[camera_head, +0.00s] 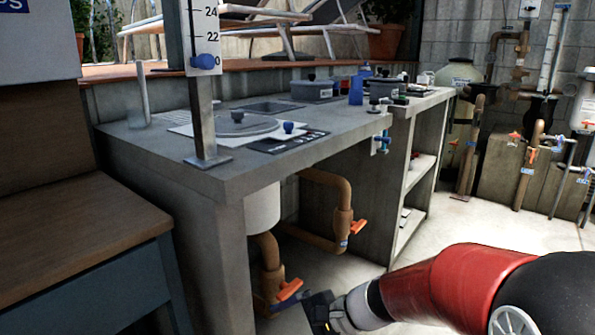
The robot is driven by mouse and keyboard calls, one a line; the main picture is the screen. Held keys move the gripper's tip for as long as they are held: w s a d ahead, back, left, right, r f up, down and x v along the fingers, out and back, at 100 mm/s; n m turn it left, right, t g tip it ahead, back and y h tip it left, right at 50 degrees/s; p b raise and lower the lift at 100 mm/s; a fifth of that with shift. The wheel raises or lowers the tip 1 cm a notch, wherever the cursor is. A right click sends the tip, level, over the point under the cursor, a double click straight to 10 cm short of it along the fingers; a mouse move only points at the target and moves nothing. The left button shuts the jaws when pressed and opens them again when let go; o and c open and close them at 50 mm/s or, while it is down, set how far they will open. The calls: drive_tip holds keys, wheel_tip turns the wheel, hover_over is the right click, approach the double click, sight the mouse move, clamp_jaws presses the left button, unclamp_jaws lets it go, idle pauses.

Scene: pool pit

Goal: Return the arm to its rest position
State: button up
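My red and black arm reaches in from the lower right corner, low in front of the grey counter (215,181). My gripper (308,314) is at the bottom edge of the view, beside the lower orange valve handle (289,289). The gripper's dark end is partly cut off by the bottom of the picture. I cannot tell whether it touches the handle, or whether its fingers are open or shut.
Brown pipes (329,241) with another orange handle (358,227) run under the counter. A wooden bench (75,238) stands at the left. Open shelves (422,165) are at the counter's right end. Pale floor (500,228) is clear between the counter and the pipework (530,165).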

drive_tip(key=s+d+r+n+t+h+p, duration=0.4)
drive_tip(key=s+d+r+n+h, duration=0.5)
drive_tip(key=s+d+r, duration=0.3)
drive_tip(key=s+d+h, duration=0.1)
drive_tip(key=s+d, duration=0.1)
drive_tip(key=d, duration=0.2)
drive_tip(key=shift+r+n, duration=0.25)
drive_tip(key=shift+n, duration=0.15)
